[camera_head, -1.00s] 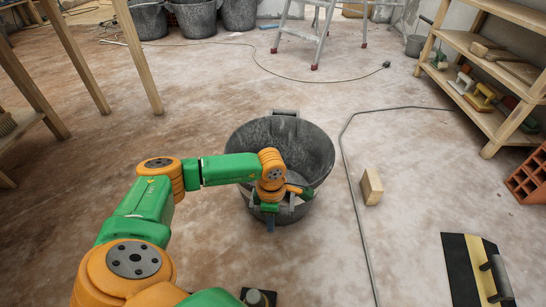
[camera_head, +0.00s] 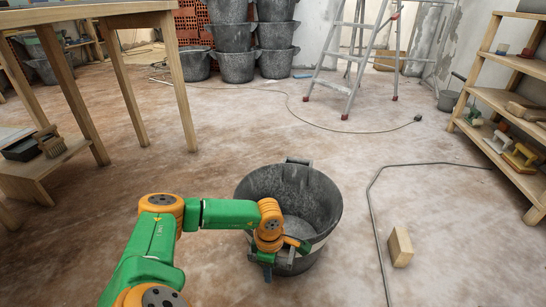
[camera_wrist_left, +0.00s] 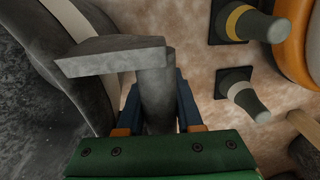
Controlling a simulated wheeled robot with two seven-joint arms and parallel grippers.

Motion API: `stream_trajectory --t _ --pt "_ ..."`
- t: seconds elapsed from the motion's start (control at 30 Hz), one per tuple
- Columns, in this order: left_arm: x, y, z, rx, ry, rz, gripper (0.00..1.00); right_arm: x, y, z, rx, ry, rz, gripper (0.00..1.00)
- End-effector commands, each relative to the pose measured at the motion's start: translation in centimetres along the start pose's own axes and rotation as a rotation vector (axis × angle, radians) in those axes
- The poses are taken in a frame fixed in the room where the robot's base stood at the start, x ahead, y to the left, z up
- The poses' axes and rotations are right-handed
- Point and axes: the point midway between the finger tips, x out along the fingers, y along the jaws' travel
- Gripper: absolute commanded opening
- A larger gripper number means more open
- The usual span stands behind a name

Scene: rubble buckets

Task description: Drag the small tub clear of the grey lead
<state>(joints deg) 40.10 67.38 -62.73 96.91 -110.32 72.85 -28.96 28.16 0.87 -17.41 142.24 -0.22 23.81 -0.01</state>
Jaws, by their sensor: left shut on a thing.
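The small tub (camera_head: 318,200) is dark, scuffed and round, and stands upright on the floor in the head view. A lug handle (camera_head: 297,161) shows on its far rim. My left gripper (camera_head: 272,262) is at its near side. In the left wrist view my left gripper (camera_wrist_left: 157,112) is shut on the tub's grey handle (camera_wrist_left: 155,82), with the tub wall (camera_wrist_left: 75,70) at left. The grey lead (camera_head: 373,220) lies on the floor to the right of the tub, with bare floor between them. My right gripper is not in view.
A wooden block (camera_head: 400,247) lies right of the lead. A wooden shelf (camera_head: 505,110) stands at right, a stepladder (camera_head: 350,60) and stacked buckets (camera_head: 235,65) at the back. A wooden table (camera_head: 100,14) stands at left. Floor between table and tub is clear.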

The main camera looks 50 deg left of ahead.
Motion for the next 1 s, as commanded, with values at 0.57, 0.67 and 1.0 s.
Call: stream_trajectory --t 0.57,0.67,1.0 --pt "0.0 -0.2 -3.6 -0.005 0.004 0.0 0.0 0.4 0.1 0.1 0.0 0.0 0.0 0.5" --pt "0.0 -0.2 -4.4 -0.004 0.003 0.0 0.0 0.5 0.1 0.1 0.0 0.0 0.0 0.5" --pt "0.0 -0.3 -6.0 -0.003 0.0 0.001 0.0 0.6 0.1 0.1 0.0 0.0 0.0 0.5"
